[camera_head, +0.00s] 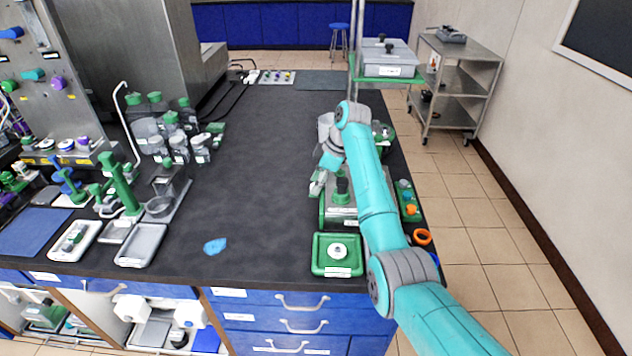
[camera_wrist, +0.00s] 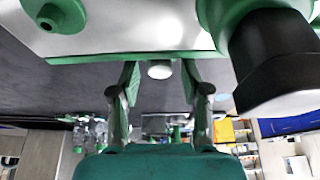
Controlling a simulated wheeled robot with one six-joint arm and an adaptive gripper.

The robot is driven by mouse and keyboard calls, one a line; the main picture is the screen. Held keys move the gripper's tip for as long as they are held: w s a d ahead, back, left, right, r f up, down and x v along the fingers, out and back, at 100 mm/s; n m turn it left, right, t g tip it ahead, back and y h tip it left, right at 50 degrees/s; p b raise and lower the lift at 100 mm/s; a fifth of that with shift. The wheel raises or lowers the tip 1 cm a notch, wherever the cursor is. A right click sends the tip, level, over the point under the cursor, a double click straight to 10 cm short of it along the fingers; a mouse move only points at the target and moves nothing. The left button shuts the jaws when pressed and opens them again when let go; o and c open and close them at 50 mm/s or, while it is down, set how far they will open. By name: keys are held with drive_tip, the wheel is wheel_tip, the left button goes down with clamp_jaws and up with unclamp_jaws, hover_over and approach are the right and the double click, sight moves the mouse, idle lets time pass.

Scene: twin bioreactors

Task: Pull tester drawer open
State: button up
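The tester (camera_head: 342,212), a green and grey bench device with a dark knob on top, stands near the right edge of the black bench, partly hidden by my arm. My gripper (camera_head: 317,183) is at its left side in the head view. In the wrist view, the tester's pale body (camera_wrist: 120,32) fills the top. A short white knob (camera_wrist: 160,69), perhaps the drawer's handle, sticks out below its edge. My gripper (camera_wrist: 160,82) is open with one finger on each side of this knob, with a visible gap on both sides. I cannot tell how far the drawer is out.
A green tray (camera_head: 338,268) with a white round part sits in front of the tester. A large black knob (camera_wrist: 280,65) stands close at the right of the wrist view. Glassware bottles (camera_head: 175,135) stand on the bench's left.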

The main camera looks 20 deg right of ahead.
clamp_jaws()
drive_tip(key=w+a, duration=0.1)
drive_tip(key=a, duration=0.2)
drive_tip(key=w+a, duration=0.1)
drive_tip(key=a, duration=0.3)
drive_tip(key=w+a, duration=0.1)
drive_tip(key=a, duration=0.2)
drive_tip(key=shift+w+a, duration=0.25)
drive_tip(key=shift+o, duration=1.4)
unclamp_jaws()
drive_tip(key=v, duration=1.2)
drive_tip(key=shift+s+a, duration=0.1)
